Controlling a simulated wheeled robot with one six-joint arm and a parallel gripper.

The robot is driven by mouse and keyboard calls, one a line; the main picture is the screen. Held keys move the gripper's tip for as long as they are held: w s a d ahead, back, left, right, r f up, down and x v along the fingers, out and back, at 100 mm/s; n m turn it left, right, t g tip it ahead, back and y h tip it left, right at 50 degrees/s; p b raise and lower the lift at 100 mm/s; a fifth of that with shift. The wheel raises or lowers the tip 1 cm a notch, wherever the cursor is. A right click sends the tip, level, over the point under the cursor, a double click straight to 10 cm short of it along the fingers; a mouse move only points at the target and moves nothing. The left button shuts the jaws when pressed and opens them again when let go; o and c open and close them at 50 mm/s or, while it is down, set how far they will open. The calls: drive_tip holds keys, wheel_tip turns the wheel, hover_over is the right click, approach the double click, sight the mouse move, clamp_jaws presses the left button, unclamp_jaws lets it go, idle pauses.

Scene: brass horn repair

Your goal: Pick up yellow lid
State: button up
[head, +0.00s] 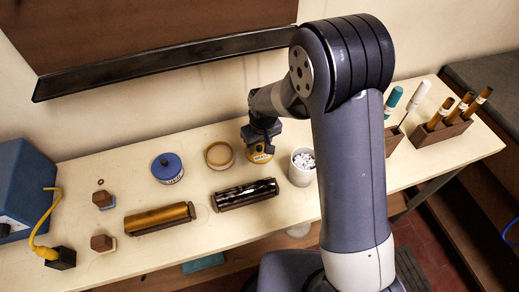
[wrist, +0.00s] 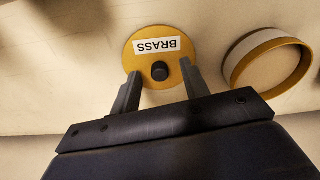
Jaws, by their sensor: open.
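The yellow lid (wrist: 145,50) is a round disc with a white label reading BRASS and a dark knob. In the wrist view my gripper (wrist: 160,78) is open, with one finger on each side of the knob. I cannot tell whether the fingers touch the lid. In the head view the lid (head: 260,158) shows only partly beneath my gripper (head: 258,142), at the back of the bench. An open round container with a yellow rim (wrist: 270,58) is beside the lid; it also shows in the head view (head: 219,156), left of my gripper.
A white cup of small white pieces (head: 302,167) is close on the right. A brass tube (head: 157,218) and a dark tube (head: 245,194) lie in front. Wooden holders (head: 440,133) with handled tools stand at right.

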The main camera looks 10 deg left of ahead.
drive_tip(key=shift+c, duration=0.3)
clamp_jaws()
